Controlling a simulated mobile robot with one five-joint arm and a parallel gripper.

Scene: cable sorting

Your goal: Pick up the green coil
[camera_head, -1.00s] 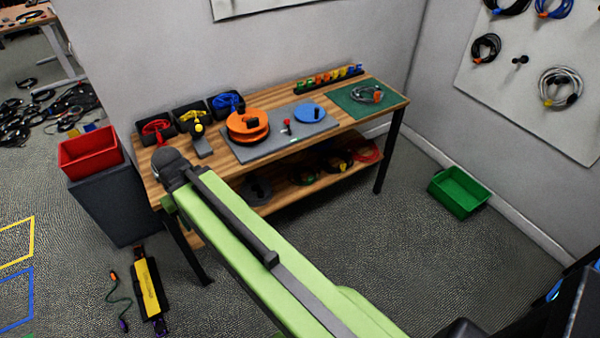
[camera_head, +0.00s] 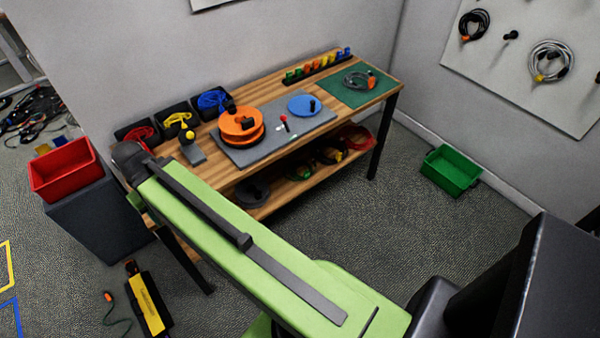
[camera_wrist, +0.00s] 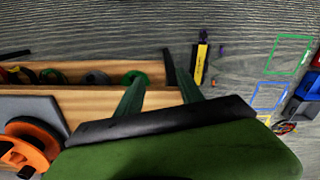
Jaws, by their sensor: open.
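A green coil (camera_wrist: 135,77) lies on the lower shelf of the wooden bench in the wrist view, beside a grey coil (camera_wrist: 96,77). My gripper (camera_wrist: 160,82) is open and empty, with its two dark green fingers spread. The left finger's tip overlaps the green coil in that view; I cannot tell how far apart they are in depth. In the head view my arm covers the shelf's left end, and this coil does not show there. A dark coil with some green on it (camera_head: 300,173) shows farther right on the shelf.
The bench top (camera_head: 262,92) above the shelf carries an orange reel (camera_head: 240,122) and a blue disc (camera_head: 300,103). A red crate (camera_head: 65,172) stands left on a dark box. A yellow-black object (camera_head: 147,305) lies on the floor. A green bin (camera_head: 452,170) stands at right.

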